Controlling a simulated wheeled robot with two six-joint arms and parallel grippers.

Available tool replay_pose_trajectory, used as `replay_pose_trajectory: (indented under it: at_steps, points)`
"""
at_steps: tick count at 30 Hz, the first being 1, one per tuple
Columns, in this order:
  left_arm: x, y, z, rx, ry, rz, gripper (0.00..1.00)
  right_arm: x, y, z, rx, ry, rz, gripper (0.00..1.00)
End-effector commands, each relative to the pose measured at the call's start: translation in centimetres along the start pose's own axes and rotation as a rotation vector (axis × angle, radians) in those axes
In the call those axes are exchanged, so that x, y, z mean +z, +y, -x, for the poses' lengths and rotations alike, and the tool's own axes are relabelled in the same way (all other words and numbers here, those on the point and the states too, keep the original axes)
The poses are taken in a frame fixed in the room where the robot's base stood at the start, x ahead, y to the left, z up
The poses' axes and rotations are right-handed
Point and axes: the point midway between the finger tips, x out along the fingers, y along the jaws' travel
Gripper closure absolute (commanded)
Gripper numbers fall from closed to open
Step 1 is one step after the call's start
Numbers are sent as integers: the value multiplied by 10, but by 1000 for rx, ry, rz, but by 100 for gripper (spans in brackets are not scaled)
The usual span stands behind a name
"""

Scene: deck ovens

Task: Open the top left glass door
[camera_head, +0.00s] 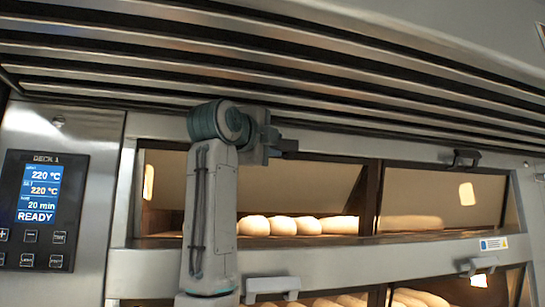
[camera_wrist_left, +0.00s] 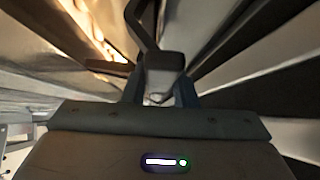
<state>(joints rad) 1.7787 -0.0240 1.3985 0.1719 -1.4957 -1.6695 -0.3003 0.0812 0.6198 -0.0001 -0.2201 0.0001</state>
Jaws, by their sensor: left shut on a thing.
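The top left glass door (camera_head: 300,185) is a wide pane in a metal frame on the upper deck, with pale loaves visible behind it. I cannot tell whether it stands slightly ajar. My left gripper (camera_head: 272,146) is at the door's top edge, shut on its dark handle (camera_head: 290,146). In the left wrist view the handle (camera_wrist_left: 165,62) sits between the two fingers of the left gripper (camera_wrist_left: 158,90). My left arm covers the left part of the pane. My right gripper is not in view.
The top right glass door (camera_head: 430,200) has its own dark handle (camera_head: 463,158). A lower deck with a light handle (camera_head: 272,286) lies below. A control panel (camera_head: 42,210) reading READY is at left. Metal slats (camera_head: 300,70) overhang closely above the gripper.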

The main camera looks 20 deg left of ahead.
Motion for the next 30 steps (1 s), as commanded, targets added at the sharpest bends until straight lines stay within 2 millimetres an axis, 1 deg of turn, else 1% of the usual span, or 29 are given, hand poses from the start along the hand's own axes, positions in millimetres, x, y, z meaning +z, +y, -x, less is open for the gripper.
replay_pose_trajectory:
  at_steps: [1,6,9,18,30]
  points:
    - [-1,12,1,-29,0,-29,100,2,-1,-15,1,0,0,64]
    - [-1,20,0,-136,-1,-137,100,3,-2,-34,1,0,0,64]
    - [0,24,0,-192,-1,-193,100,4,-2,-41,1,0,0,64]
    - [2,30,-2,-314,-1,-315,100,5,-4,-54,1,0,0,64]
    - [3,32,-3,-368,0,-367,100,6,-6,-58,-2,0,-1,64]
